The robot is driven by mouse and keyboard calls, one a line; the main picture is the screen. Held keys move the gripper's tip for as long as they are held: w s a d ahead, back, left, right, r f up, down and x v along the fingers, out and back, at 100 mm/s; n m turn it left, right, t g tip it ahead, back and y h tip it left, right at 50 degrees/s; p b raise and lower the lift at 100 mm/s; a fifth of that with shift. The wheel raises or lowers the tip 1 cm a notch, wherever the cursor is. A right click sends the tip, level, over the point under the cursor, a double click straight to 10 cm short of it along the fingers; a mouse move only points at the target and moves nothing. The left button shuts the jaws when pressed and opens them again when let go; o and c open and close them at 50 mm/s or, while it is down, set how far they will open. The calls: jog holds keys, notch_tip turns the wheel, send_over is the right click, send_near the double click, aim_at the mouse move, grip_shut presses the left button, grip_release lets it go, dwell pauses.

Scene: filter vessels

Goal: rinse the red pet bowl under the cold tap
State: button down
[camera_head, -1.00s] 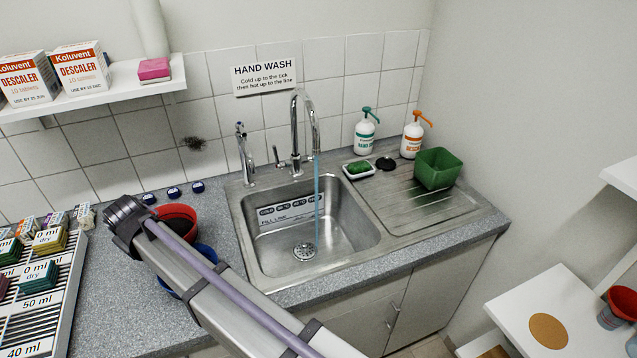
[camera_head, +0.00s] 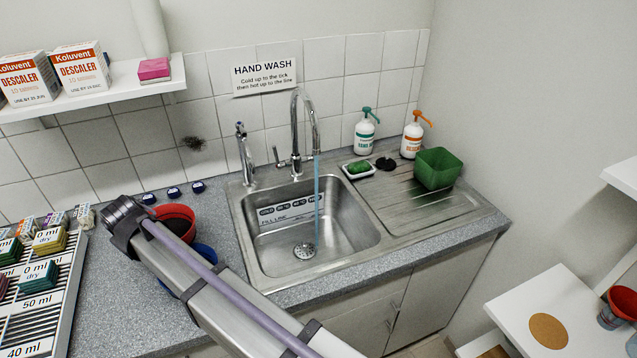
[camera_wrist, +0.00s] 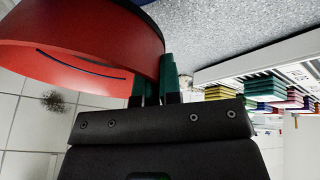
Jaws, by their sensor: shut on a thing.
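The red pet bowl (camera_head: 176,221) is on the counter left of the sink, partly hidden behind my arm in the head view. In the wrist view the red bowl (camera_wrist: 80,45) fills the upper left, and my gripper (camera_wrist: 158,80) is shut on its wall with green fingertips. The fingers are hidden behind the arm in the head view. The tall curved tap (camera_head: 297,130) runs a bluish stream (camera_head: 318,200) into the steel sink (camera_head: 350,235). Whether the bowl touches the counter cannot be told.
A blue bowl (camera_head: 204,252) is partly hidden by my arm beside the red one. A second, smaller tap (camera_head: 244,155) stands at the sink's back left. A green tub (camera_head: 437,168) stands on the drainer. A rack (camera_head: 45,300) of coloured blocks lies left.

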jog(key=shift+d, duration=0.25)
jog(key=shift+a, duration=0.2)
jog(key=shift+a, duration=0.45)
jog(key=shift+s, duration=0.1)
jog(key=s+d, duration=0.1)
jog(key=s, duration=0.6)
jog(key=shift+s+d, duration=0.35)
jog(key=shift+d, duration=0.05)
jog(key=shift+s, duration=0.1)
dwell(1.0)
